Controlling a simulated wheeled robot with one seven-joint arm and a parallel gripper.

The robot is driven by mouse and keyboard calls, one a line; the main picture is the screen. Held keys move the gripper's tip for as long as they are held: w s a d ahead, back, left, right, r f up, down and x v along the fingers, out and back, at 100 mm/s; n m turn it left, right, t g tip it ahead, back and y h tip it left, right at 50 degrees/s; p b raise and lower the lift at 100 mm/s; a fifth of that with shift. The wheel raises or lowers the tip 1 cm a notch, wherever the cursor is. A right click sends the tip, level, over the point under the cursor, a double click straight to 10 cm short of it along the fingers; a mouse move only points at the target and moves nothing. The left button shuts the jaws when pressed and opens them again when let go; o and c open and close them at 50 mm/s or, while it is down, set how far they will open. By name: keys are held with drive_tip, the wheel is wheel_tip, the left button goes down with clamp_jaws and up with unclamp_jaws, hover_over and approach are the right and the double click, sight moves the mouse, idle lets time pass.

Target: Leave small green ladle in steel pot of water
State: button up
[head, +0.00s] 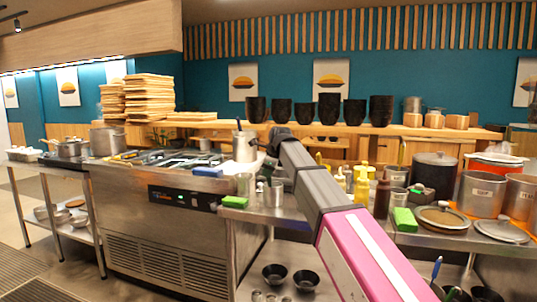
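My arm reaches from the bottom right to the middle of the view, its dark end beside a light steel pot (244,149) at the corner of the steel counter. My gripper's fingers are hidden behind the arm, so I cannot see what they hold. A dark handle sticks up from that pot. Other steel pots are a large one (107,142) at the left and a labelled one (481,194) at the right. No water surface is visible.
A right-hand steel table holds a dark pot (434,174), a lid (443,217), yellow bottles (362,186) and a green block (405,219). Black bowls (304,279) sit on its lower shelf. Stacked wooden trays (150,98) stand behind the left counter. Floor is open at lower left.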

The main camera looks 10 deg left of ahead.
drive_tip(key=shift+o, duration=0.7)
drive_tip(key=v, duration=1)
drive_tip(key=shift+s+d+r, duration=0.15)
drive_tip(key=shift+r, duration=0.2)
